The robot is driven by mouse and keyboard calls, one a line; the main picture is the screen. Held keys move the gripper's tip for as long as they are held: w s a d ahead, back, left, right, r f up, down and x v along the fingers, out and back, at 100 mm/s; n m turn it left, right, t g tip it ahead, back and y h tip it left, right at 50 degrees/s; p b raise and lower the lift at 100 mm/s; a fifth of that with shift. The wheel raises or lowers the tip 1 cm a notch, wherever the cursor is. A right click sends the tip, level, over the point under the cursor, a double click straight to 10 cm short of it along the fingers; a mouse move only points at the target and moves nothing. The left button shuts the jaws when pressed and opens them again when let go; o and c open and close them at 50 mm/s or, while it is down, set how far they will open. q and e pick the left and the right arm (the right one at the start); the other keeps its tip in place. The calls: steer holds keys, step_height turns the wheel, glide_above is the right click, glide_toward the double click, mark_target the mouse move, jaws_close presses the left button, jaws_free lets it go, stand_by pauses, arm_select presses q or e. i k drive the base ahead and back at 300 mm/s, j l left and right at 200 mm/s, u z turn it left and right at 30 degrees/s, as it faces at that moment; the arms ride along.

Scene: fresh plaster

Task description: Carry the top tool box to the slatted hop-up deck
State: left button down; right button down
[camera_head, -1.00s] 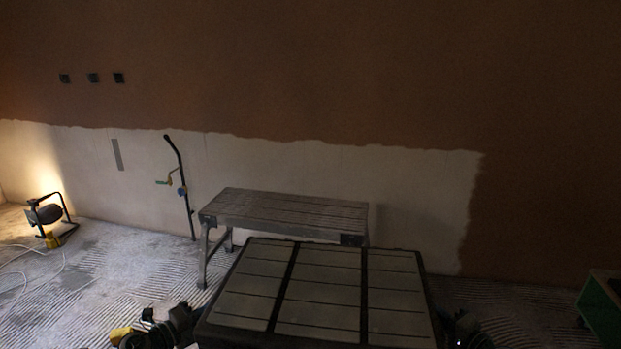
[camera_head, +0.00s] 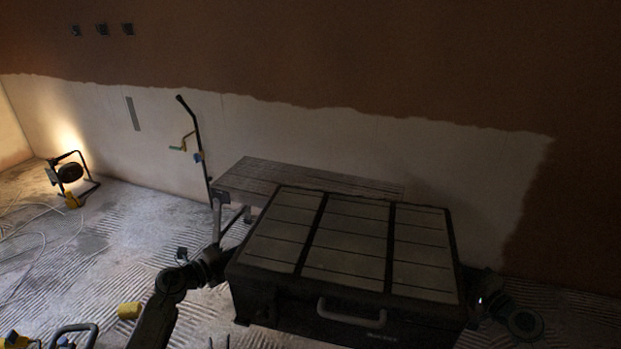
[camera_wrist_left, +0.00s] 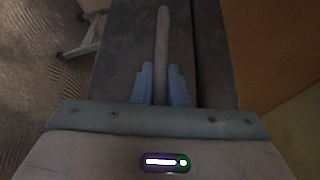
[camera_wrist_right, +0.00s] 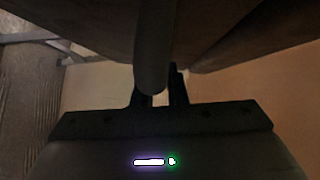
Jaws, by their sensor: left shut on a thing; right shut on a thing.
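The tool box (camera_head: 348,245) is a dark case with pale lid panels and a grey front handle, held level in front of me between my two arms. My left gripper (camera_head: 222,268) is at its left side; in the left wrist view its fingers (camera_wrist_left: 160,85) are shut on a bar-shaped side handle (camera_wrist_left: 162,45). My right gripper (camera_head: 474,290) is at its right side; in the right wrist view its fingers (camera_wrist_right: 160,90) are shut around another handle (camera_wrist_right: 152,50). The slatted hop-up deck (camera_head: 250,180) stands behind the box, partly hidden by it.
A work lamp (camera_head: 70,175) glows on the floor at the left with loose cable nearby. A dark pole with a yellow lever (camera_head: 192,145) leans by the wall. Yellow items (camera_head: 128,311) lie at the lower left.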

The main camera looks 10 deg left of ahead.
mark_target(314, 184)
steer(key=i, duration=0.85)
steer(key=i+j, duration=0.25)
steer(key=i, duration=0.15)
steer(key=i+j, duration=0.2)
steer(key=i, duration=0.2)
steer(key=i+j, duration=0.25)
steer(key=i, duration=0.15)
steer(key=u, duration=0.05)
